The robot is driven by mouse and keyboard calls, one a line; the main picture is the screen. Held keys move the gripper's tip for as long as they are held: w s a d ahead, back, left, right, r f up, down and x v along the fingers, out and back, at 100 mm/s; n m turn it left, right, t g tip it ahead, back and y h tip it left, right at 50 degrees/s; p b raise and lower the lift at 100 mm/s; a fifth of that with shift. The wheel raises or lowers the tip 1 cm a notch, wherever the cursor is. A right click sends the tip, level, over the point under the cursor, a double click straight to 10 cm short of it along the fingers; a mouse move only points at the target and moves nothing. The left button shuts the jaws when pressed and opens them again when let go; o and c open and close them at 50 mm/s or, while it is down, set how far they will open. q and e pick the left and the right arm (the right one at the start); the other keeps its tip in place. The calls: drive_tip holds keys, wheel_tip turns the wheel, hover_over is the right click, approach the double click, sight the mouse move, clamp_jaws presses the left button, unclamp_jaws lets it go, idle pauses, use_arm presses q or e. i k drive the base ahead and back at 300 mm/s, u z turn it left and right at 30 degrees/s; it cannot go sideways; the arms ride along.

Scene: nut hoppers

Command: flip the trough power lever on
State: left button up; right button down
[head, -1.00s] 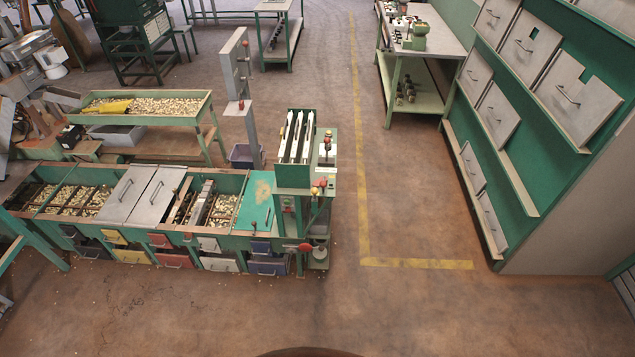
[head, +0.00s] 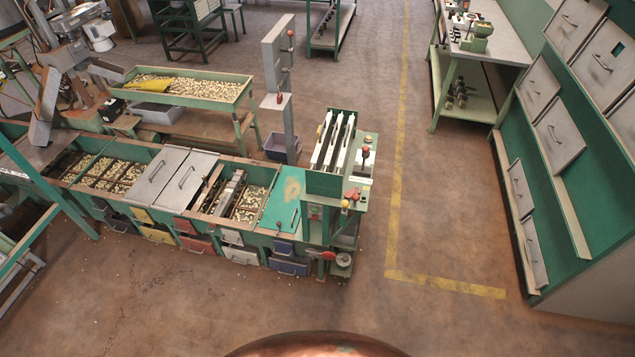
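The long green hopper bench (head: 165,225) stands left of centre, with bins of nuts and two grey lids. Behind it rises a grey post (head: 278,55) with a red-tipped lever (head: 290,37) at its upper right and another red knob (head: 279,98) lower down. At the bench's right end is a control stand (head: 352,192) with red and yellow knobs and a red-topped stick (head: 365,151). I cannot tell which of these is the trough power lever, or its setting. A raised trough of nuts (head: 190,86) stands behind the bench. Neither gripper is in view.
Open brown floor (head: 440,318) lies in front and to the right, marked by a yellow line (head: 445,286). A green rack with grey hinged panels (head: 560,130) stands at the right. A workbench (head: 490,40) is at the back right. A bin (head: 282,147) sits by the post.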

sight(352, 193)
drive_tip(key=u, duration=0.05)
drive_tip(key=i, duration=0.95)
drive_tip(key=z, duration=0.5)
